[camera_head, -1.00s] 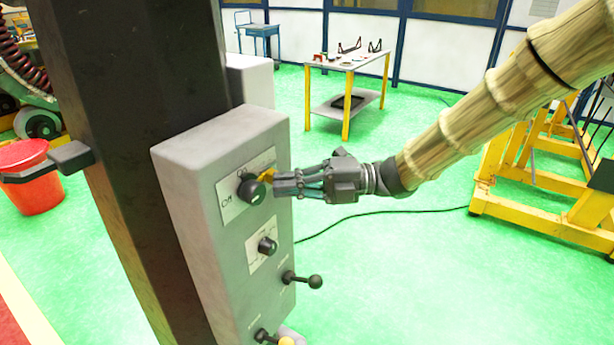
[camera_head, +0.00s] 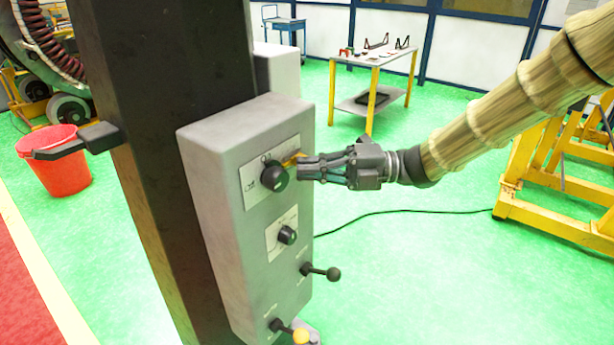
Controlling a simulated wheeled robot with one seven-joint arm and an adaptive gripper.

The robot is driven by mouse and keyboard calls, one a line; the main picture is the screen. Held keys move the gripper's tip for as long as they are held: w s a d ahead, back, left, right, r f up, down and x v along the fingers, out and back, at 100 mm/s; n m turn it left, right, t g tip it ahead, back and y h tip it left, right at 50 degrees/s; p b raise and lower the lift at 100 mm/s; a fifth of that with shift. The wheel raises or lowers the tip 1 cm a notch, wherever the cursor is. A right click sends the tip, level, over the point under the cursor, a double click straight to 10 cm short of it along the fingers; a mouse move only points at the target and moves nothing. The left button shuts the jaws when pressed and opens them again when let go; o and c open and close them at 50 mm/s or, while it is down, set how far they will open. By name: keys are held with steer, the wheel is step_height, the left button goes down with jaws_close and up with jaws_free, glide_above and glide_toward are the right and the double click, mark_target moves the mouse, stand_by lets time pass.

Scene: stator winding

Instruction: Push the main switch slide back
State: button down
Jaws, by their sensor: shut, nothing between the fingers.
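The grey control box (camera_head: 205,190) stands on the dark column. Its upper plate carries a black round main switch knob (camera_head: 273,178) with an "Off" label to its left. A small yellow slide (camera_head: 293,159) shows at the knob's upper right, partly behind my fingers. My gripper (camera_head: 303,168) is shut and empty, its fingertips right beside the knob and the yellow slide. I cannot tell whether the fingertips touch the slide.
Below sit a second black knob (camera_head: 288,235), a black-ball lever (camera_head: 332,273) and a yellow-ball lever (camera_head: 300,336). A dark handle (camera_head: 98,137) juts from the column at left. A worktable (camera_head: 375,56) stands behind.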

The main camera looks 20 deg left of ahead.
steer(key=shift+w+d+r, duration=0.1)
steer(key=shift+w, duration=0.05)
steer(key=b+v, duration=0.2)
steer(key=v, duration=0.8)
stand_by(0.3)
